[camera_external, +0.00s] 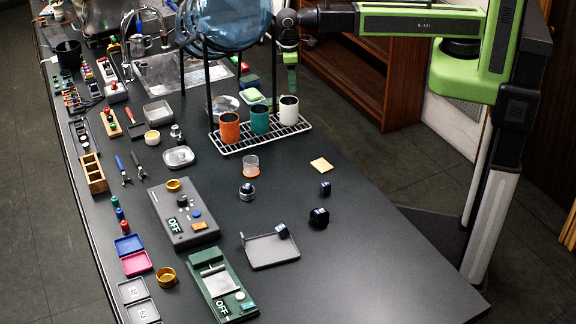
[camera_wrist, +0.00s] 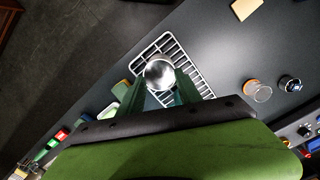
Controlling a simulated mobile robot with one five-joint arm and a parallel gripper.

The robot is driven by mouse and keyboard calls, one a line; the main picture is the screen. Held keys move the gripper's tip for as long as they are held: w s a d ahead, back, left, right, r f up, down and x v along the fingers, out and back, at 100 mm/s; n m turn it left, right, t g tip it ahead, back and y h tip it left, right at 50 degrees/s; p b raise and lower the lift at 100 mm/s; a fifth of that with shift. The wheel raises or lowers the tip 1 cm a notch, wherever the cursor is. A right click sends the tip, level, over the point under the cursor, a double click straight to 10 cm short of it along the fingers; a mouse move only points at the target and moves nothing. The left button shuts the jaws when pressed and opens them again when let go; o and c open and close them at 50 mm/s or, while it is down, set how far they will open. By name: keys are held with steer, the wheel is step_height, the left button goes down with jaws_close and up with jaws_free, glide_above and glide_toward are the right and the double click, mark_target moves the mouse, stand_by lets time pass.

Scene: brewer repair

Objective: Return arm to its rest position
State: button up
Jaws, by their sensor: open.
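My arm reaches in from the right in the external view. My gripper (camera_external: 291,80) hangs pointing down above the white cup (camera_external: 289,111). The cup stands upright on a white wire rack (camera_external: 262,136), beside a teal cup (camera_external: 259,119) and an orange cup (camera_external: 229,128). In the wrist view the two green fingers of my gripper (camera_wrist: 160,97) are spread apart. A round, shiny cup opening (camera_wrist: 160,73) shows just beyond them over the wire rack (camera_wrist: 200,78). Nothing shows held between the fingers.
A large blue glass vessel (camera_external: 226,22) on a dark stand is close left of my gripper. A sink (camera_external: 160,72), trays, tools and two OFF-labelled devices (camera_external: 182,214) fill the left of the dark counter (camera_external: 370,240). Its right front is mostly clear. A wooden shelf (camera_external: 350,80) stands behind.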

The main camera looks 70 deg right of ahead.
steer(key=s+d+f+m+b, duration=0.2)
steer(key=d+f+b, duration=0.4)
steer(key=d, duration=0.4)
steer(key=s+d+f+m+b, duration=0.1)
steer(key=s+d+f+b, duration=0.1)
steer(key=d+f+b, duration=0.4)
steer(key=d+f, duration=0.1)
steer(key=d, duration=0.3)
steer(key=shift+m+t+b, duration=0.4)
